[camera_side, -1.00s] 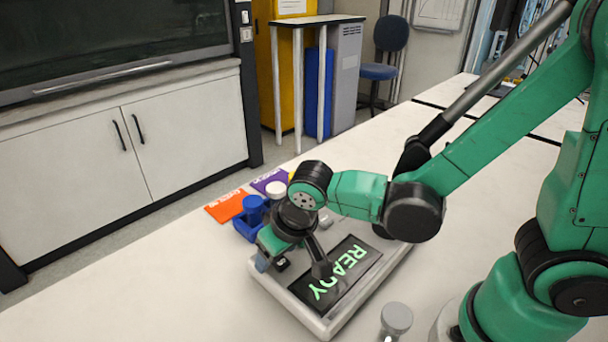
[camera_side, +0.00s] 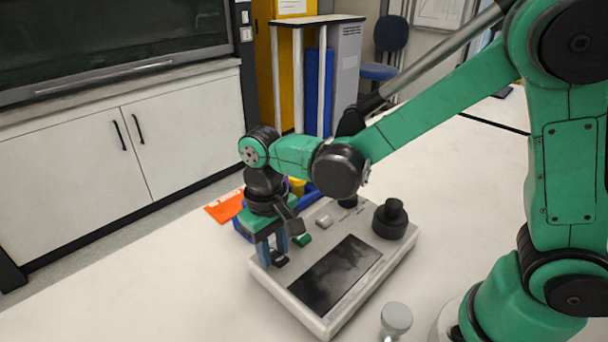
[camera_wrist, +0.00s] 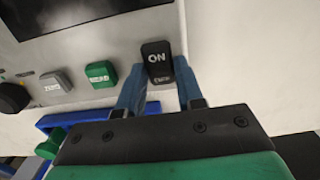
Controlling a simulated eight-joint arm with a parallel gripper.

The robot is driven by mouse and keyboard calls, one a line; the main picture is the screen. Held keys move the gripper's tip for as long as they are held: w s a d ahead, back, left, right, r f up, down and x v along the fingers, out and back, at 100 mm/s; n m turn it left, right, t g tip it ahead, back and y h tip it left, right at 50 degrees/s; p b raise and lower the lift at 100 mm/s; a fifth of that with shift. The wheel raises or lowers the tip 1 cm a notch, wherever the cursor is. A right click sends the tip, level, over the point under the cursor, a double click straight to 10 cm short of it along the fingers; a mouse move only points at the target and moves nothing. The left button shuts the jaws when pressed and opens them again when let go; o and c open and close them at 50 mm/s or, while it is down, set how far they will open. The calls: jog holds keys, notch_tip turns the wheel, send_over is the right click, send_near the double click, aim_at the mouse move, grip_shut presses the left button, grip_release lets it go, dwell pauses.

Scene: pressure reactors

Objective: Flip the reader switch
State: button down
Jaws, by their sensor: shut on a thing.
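The reader is a pale grey box (camera_side: 277,292) on the bench, with a dark, blank screen (camera_side: 337,275). Its black rocker switch (camera_side: 280,260) is at the near left corner, largely hidden by my fingers in the side view. In the wrist view the switch (camera_wrist: 157,62) shows the word ON, with smaller blurred lettering below. My gripper (camera_side: 271,257) points down over that corner. In the wrist view my gripper's blue fingers (camera_wrist: 160,76) stand on either side of the switch, shut on it.
A green button (camera_wrist: 100,73) and a grey button (camera_wrist: 55,82) sit beside the switch. A black stepped cylinder (camera_side: 391,219) stands on the reader's far right. An orange mat (camera_side: 226,206) lies behind, and a grey knob-topped item (camera_side: 396,318) stands in front. The left bench is clear.

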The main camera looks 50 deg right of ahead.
aim_at(273, 254)
jog(key=c, duration=0.6)
grip_release()
jog(key=shift+o, duration=0.2)
jog(key=shift+r, duration=0.1)
jog(key=shift+w+r, duration=0.1)
jog(key=shift+r, duration=2.6)
jog(key=s+d+r+t, duration=0.3)
jog(key=d+t, duration=0.4)
jog(key=d, duration=0.3)
jog(key=shift+s+t, duration=0.3)
jog(key=shift+s, duration=0.25)
